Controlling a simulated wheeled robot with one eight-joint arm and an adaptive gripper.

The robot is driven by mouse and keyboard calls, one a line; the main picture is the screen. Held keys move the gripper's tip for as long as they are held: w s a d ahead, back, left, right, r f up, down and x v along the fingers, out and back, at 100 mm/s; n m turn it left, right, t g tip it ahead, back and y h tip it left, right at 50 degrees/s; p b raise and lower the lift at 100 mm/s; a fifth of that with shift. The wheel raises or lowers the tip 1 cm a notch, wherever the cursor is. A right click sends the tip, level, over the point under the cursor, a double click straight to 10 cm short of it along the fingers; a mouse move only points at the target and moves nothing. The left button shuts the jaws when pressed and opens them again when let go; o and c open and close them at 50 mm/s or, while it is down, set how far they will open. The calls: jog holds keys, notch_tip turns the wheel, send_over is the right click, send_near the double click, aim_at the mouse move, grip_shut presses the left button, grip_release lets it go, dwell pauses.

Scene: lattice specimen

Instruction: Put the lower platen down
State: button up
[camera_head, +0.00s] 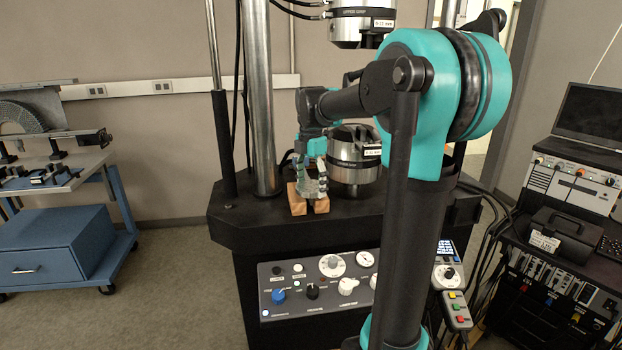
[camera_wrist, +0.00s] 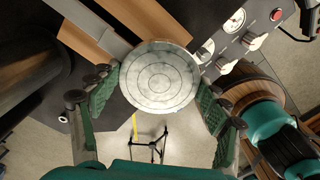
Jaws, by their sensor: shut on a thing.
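The lower platen (camera_wrist: 160,80) is a round, pale grey metal disc with concentric rings on its face. In the wrist view its face is toward the camera, between the two green fingers of my gripper (camera_wrist: 160,92), which is shut on its rim. In the head view my gripper (camera_head: 314,178) is low over the front of the black machine table, just left of the lower grip. Two wooden blocks (camera_head: 297,203) lie there, and they also show beyond the platen in the wrist view (camera_wrist: 92,38). Whether the platen touches the blocks I cannot tell.
The lower grip (camera_head: 354,172), a steel cylinder, stands close right of the gripper. The upper grip (camera_head: 362,22) hangs above it. A steel column (camera_head: 260,100) rises behind left. The control panel (camera_head: 320,285) is on the machine's front. Table space left of the blocks is bare.

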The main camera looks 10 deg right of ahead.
jog(key=shift+f, duration=1.35)
jog(key=shift+f, duration=0.2)
jog(key=o, duration=1.9)
notch_tip(320, 180, up, 12)
jog(key=shift+r, duration=0.2)
jog(key=shift+s, duration=0.1)
